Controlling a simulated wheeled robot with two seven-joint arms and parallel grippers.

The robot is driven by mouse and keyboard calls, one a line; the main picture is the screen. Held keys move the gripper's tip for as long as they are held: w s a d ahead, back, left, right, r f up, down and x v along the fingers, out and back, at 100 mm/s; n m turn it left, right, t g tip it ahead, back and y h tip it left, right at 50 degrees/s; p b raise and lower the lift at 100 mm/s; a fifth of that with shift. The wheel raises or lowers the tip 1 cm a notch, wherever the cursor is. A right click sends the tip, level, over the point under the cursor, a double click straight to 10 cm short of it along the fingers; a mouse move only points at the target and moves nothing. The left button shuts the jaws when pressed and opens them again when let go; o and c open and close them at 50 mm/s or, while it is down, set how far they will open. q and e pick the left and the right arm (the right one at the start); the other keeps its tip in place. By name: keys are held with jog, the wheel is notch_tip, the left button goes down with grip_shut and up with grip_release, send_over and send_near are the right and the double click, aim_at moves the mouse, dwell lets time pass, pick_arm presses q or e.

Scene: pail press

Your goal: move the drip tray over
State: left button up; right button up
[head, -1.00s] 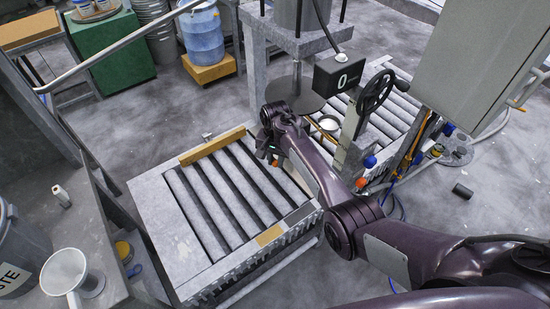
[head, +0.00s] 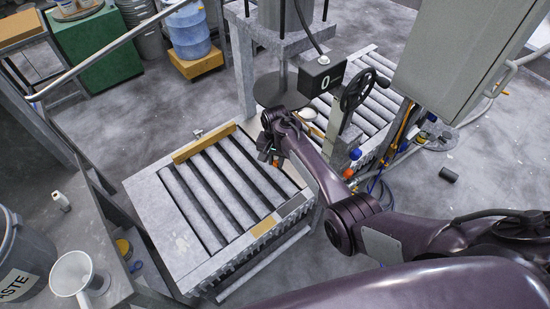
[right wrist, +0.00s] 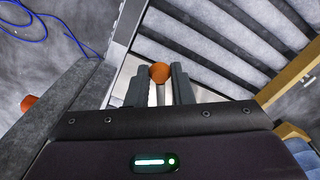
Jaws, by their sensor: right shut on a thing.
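My right gripper (head: 268,152) reaches to the right end of the front roller table (head: 150,190), beside the press. In the right wrist view its fingers (right wrist: 158,92) are shut around a thin pale stem just below an orange ball knob (right wrist: 159,72). A pale flat surface (right wrist: 205,96) shows behind the fingers, partly hidden; it may be part of the drip tray, but I cannot tell for sure. My right arm covers much of that area in the head view. My left gripper is not in view.
The press plate (head: 281,89) hangs close behind my right gripper. A handwheel (head: 357,90), a counter box (head: 323,74) and a grey cabinet (head: 455,55) stand to the right. A wooden rail (head: 203,143) edges the rollers. A white funnel (head: 75,275) is at lower left.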

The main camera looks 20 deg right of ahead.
jog(key=s+d+p, duration=0.2)
jog(key=d+p, duration=0.1)
jog(key=shift+d, duration=0.1)
dwell(0.5)
jog(key=shift+s+d, duration=0.1)
jog(key=shift+d, duration=0.05)
jog(key=shift+s+d+p, duration=0.25)
jog(key=shift+d+p, duration=0.25)
jog(key=shift+d, duration=0.3)
jog(key=shift+s+d+p, duration=0.2)
jog(key=shift+d+p, duration=0.25)
jog(key=shift+d, duration=0.65)
